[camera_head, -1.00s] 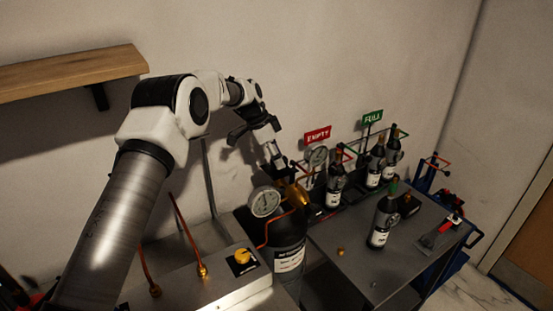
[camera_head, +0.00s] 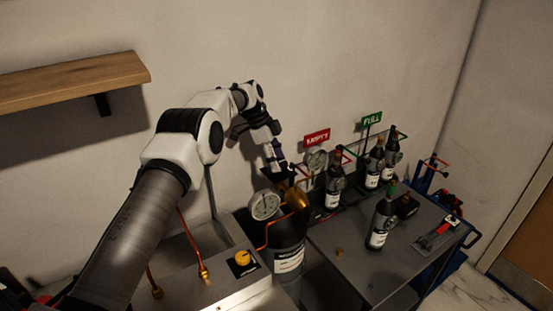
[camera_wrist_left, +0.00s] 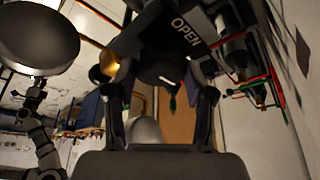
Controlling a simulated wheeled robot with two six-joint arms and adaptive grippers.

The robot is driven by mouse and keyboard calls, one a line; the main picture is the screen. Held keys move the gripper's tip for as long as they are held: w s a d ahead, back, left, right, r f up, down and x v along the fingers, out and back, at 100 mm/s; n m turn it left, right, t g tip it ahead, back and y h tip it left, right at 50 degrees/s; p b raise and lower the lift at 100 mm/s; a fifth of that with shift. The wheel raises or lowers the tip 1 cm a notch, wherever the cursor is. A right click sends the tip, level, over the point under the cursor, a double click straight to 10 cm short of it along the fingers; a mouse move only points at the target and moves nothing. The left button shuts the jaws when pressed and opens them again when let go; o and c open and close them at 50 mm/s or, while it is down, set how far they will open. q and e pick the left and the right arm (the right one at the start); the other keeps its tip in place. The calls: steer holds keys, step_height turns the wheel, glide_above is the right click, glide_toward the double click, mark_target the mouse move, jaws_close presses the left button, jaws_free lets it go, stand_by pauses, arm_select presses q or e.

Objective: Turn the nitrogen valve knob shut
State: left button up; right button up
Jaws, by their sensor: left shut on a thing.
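A dark gas cylinder (camera_head: 287,243) with a white label stands left of the metal table. It carries a round white gauge (camera_head: 264,205) and a brass fitting (camera_head: 296,197). My left gripper (camera_head: 256,130) is above the cylinder's top, near a pale and dark upright part. In the left wrist view, my left gripper (camera_wrist_left: 162,95) has its fingers far apart, shut on a dark rounded knob (camera_wrist_left: 160,72). A dark plate reading OPEN (camera_wrist_left: 186,26) is just beyond it. In the head view the knob is mostly hidden by the gripper. My right gripper is not identifiable.
Several dark bottles (camera_head: 381,225) stand on the metal table (camera_head: 350,275) at right, by red EMPTY (camera_head: 317,137) and green FULL (camera_head: 372,119) signs. A yellow knob (camera_head: 243,258) sits on the left bench. A wooden shelf (camera_head: 70,80) is on the wall.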

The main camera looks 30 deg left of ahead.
arm_select(q)
steer(key=shift+s+d+f, duration=0.1)
steer(key=shift+f, duration=0.15)
steer(key=o, duration=1.2)
steer(key=shift+c, duration=0.2)
steer(key=shift+r, duration=0.1)
steer(key=v, duration=0.7)
steer(key=shift+r, duration=0.2)
steer(key=shift+f, duration=0.1)
